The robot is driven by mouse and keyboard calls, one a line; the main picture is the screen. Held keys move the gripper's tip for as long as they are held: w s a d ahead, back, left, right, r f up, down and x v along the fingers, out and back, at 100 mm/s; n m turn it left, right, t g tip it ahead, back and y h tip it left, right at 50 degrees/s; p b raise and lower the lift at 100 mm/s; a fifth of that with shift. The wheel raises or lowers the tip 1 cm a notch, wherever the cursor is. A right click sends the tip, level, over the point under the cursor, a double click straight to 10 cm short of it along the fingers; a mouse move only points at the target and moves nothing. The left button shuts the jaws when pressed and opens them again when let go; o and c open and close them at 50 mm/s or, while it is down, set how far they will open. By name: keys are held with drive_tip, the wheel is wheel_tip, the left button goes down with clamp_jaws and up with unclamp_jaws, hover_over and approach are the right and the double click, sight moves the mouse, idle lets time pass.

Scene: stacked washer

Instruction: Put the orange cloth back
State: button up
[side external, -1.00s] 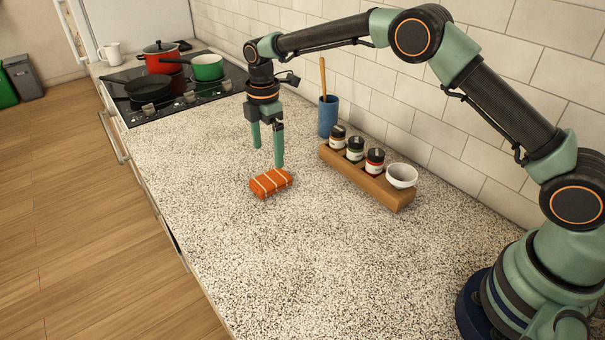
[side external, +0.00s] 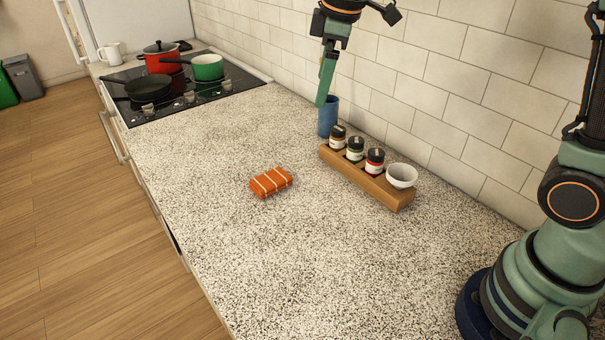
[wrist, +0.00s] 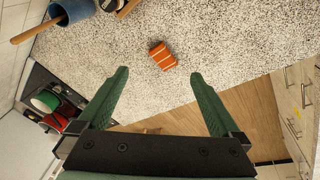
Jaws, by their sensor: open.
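The orange cloth (side external: 271,182) is a folded pad with pale stripes, lying flat on the speckled countertop. It also shows in the wrist view (wrist: 162,56), beyond the fingertips and between their lines. My gripper (side external: 325,85) is raised in the side view, above and right of the cloth, in front of the blue cup. Its fingers (wrist: 162,85) are spread wide in the wrist view with nothing between them. The gripper is clear of the cloth.
Pots and a pan (side external: 150,88) sit on the stove. The counter around the cloth is clear.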

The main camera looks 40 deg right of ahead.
drive_tip(key=s+d+m+t, duration=0.1)
drive_tip(key=s+m, duration=0.3)
drive_tip(key=s, duration=0.4)
drive_tip(key=s+d+f+m+t, duration=0.1)
drive_tip(key=s+d+m, duration=0.3)
drive_tip(key=s, duration=0.4)
drive_tip(key=shift+f+m+t, duration=0.3)
drive_tip(key=shift+m+t, duration=0.1)
drive_tip(key=shift+m, duration=0.3)
